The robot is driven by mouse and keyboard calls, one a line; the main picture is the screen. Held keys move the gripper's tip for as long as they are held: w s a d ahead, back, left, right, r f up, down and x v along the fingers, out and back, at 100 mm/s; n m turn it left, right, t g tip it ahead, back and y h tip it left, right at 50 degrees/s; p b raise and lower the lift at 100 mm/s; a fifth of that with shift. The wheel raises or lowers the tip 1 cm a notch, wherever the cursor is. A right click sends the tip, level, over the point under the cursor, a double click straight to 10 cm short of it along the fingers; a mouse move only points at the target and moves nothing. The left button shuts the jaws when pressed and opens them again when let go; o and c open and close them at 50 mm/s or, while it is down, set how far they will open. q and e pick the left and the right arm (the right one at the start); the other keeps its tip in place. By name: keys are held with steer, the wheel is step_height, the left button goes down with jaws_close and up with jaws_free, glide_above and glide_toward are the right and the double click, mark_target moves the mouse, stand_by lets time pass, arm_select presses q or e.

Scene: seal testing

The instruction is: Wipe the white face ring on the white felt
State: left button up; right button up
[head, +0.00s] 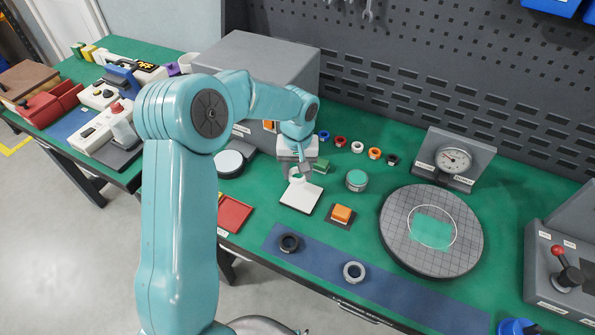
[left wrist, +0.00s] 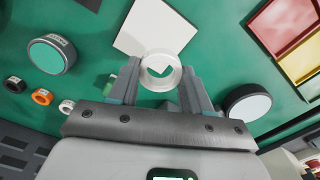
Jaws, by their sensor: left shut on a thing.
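My left gripper (head: 297,173) is at the back edge of the white felt (head: 300,197) in the head view. In the left wrist view the left gripper (left wrist: 160,88) is shut on the white face ring (left wrist: 147,78), with a finger on each side. The ring's open middle faces the camera, and green bench and some white show through it. The ring overlaps the near edge of the white felt (left wrist: 154,27) in that view. I cannot tell whether ring and felt touch. The felt is a flat white square lying on the green bench. My right gripper is not in view.
An orange block (head: 341,213) on a dark pad sits right of the felt, and a green-topped round tin (head: 357,180) behind it. A red tray (head: 234,214) lies left. Several small coloured rings stand behind. A round gridded plate (head: 431,258) is at the right.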

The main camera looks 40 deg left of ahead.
arm_select(q)
step_height(320, 180, up, 3)
steer(key=shift+r+p, duration=0.1)
steer(key=shift+p, duration=0.6)
